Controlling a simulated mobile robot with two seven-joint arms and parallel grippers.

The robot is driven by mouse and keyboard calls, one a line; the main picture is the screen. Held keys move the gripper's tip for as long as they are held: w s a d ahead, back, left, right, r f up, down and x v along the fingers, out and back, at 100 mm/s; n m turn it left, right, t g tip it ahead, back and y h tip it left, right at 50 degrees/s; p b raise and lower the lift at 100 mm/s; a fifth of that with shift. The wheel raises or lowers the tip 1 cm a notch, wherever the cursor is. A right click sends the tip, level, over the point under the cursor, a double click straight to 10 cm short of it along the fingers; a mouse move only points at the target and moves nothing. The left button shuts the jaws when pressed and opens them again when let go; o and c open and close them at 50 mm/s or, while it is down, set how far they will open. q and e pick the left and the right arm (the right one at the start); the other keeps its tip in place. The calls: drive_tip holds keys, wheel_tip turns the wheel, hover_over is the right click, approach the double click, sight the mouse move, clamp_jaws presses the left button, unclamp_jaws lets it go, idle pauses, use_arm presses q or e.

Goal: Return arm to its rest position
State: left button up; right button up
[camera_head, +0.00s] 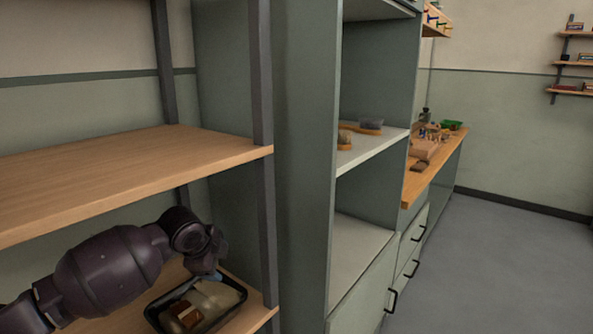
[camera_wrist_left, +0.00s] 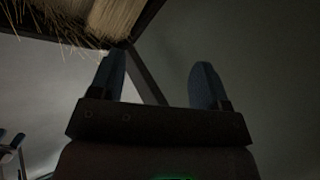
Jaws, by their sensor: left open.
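My left arm (camera_head: 108,268) reaches in from the left in the head view, in front of the lower wooden shelf. Its left gripper (camera_head: 209,262) is at the far edge of a dark tray (camera_head: 152,315). In the left wrist view the left gripper (camera_wrist_left: 156,78) has its two dark fingers spread apart with nothing between them. The tray holds a pale bag-like item (camera_head: 218,297) and a small brown block (camera_head: 186,316). Pale bristles (camera_wrist_left: 105,18) show at the upper left of the wrist view, apart from the fingers. My right gripper does not show.
A wooden shelf (camera_head: 110,165) sits above the arm, with a dark upright post (camera_head: 262,75) at its right. A green-grey cabinet (camera_head: 305,150) stands beside it. Brushes (camera_head: 345,138) lie on a white shelf. A cluttered wooden counter (camera_head: 425,180) is beyond. The floor (camera_head: 490,270) at right is clear.

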use_arm(q)
drive_tip(key=s+d+n+t+h+p, duration=0.2)
drive_tip(key=s+d+n+t+h, duration=0.3)
drive_tip(key=s+n, duration=0.4)
drive_tip(key=s+a+f+n+y+p, duration=0.1)
drive_tip(key=s+a+f+n+y, duration=0.1)
drive_tip(key=s, duration=1)
drive_tip(key=s+a+f+n+y+p, duration=0.2)
drive_tip(key=s+a+f+n, duration=0.2)
drive_tip(key=s+a+f, duration=0.3)
drive_tip(key=s+a+f+n+y+p, duration=0.2)
drive_tip(key=s+f, duration=0.6)
drive_tip(key=s, duration=0.9)
drive_tip(key=shift+s+a+n+y, duration=0.4)
drive_tip(key=shift+a+y, duration=0.1)
drive_tip(key=shift+a, duration=0.75)
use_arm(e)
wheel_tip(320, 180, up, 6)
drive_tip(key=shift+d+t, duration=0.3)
use_arm(q)
drive_tip(key=shift+f, duration=0.1)
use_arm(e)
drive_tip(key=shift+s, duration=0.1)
